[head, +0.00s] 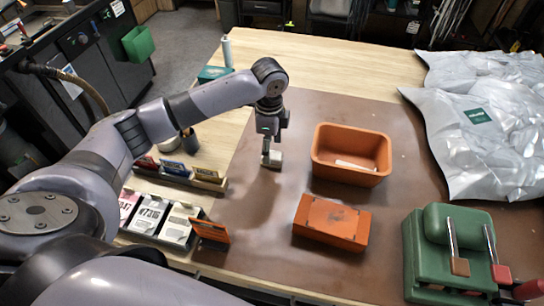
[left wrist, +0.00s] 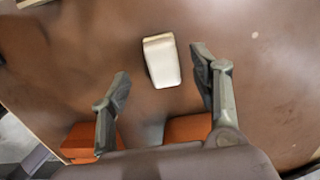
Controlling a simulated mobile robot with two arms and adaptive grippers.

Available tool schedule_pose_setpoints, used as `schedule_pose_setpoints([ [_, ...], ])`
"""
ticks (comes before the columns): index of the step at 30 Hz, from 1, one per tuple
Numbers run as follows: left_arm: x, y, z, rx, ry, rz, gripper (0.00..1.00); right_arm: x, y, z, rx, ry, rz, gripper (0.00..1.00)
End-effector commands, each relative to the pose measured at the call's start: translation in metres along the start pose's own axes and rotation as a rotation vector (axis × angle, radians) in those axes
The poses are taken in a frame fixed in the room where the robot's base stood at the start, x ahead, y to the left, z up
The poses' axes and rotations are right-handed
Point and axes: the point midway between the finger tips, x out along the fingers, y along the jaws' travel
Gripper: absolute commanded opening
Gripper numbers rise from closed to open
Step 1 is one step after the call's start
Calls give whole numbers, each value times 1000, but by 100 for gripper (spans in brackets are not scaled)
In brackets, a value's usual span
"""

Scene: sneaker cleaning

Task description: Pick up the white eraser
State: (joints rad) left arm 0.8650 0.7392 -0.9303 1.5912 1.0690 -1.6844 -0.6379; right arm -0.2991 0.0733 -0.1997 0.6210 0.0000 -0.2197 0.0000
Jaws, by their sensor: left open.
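The white eraser (head: 275,160) is a small pale block on the brown mat (head: 265,215), left of the orange bin. In the left wrist view the white eraser (left wrist: 163,62) lies between the two fingers, with brown surface showing on both sides of it. My left gripper (head: 267,153) points down right at the eraser and partly hides it in the head view. In the wrist view my left gripper (left wrist: 160,66) is open, its fingers apart and not visibly touching the eraser. My right gripper is not in view.
An orange bin (head: 349,174) with a pale item inside stands right of the eraser. An orange box (head: 331,222) lies nearer. A green device (head: 432,245) and silver bags (head: 478,125) are at right. Card holders (head: 180,177) stand at left. The mat around the eraser is bare.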

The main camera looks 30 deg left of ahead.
Motion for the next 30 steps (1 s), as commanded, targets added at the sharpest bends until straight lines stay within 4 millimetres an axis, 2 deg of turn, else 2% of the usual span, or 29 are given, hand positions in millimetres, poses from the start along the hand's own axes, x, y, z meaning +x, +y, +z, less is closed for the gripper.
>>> schedule_pose_setpoints([
  [4,20,-1,-6,-1,-2,5,57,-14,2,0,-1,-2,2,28],
  [9,41,-2,-5,0,-2,2,57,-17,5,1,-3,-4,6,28],
  [17,45,-2,-5,0,-1,0,57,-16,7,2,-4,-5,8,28],
  [30,45,-2,-5,0,-1,0,28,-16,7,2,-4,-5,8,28],
])
